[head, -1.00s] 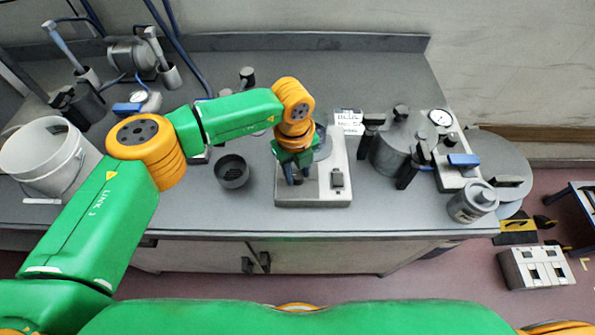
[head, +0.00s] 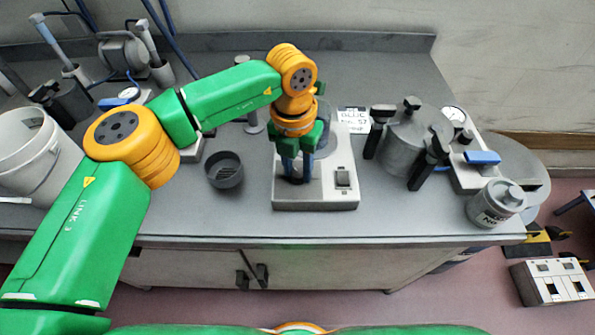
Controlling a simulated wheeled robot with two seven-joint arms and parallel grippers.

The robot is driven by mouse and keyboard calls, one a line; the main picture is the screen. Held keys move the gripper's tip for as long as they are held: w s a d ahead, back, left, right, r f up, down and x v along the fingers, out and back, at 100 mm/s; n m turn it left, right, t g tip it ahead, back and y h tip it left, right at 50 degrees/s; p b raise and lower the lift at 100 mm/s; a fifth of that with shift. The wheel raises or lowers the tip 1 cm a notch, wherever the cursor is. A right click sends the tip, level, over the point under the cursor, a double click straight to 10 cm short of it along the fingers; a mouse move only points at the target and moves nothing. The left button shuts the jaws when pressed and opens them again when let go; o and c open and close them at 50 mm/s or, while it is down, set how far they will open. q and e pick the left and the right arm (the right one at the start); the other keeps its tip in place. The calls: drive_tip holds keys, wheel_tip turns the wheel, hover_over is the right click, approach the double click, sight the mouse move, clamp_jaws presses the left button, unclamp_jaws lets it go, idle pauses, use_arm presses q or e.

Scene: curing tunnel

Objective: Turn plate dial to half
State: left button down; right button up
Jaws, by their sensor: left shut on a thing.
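The plate (head: 315,200) is a pale, boxy unit on the grey bench, with a rocker switch (head: 343,178) at the right of its front face. My left gripper (head: 296,177) comes down over the left part of that front face. Its blue fingers are shut on a small dark knob, the plate dial (head: 293,180), which they mostly hide. I cannot read the dial's setting. A grey vessel on the plate's top is partly hidden behind my gripper. My right gripper is out of view.
A dark cup (head: 225,170) stands left of the plate. A clamped grey pot (head: 405,150), a labelled can (head: 494,204) and a blue-handled device (head: 482,157) stand to the right. A white bucket (head: 35,150) is at far left. The bench front is clear.

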use_arm(q)
drive_tip(key=m, duration=0.2)
drive_tip(key=shift+m+b, duration=0.3)
drive_tip(key=shift+m, duration=0.1)
drive_tip(key=m, duration=0.2)
drive_tip(key=shift+m, duration=0.4)
drive_tip(key=m, duration=0.3)
drive_tip(key=shift+m+y, duration=0.3)
drive_tip(key=shift+m, duration=1.6)
drive_tip(key=c, duration=0.5)
unclamp_jaws()
drive_tip(key=shift+d, duration=0.1)
drive_tip(key=shift+c, duration=0.2)
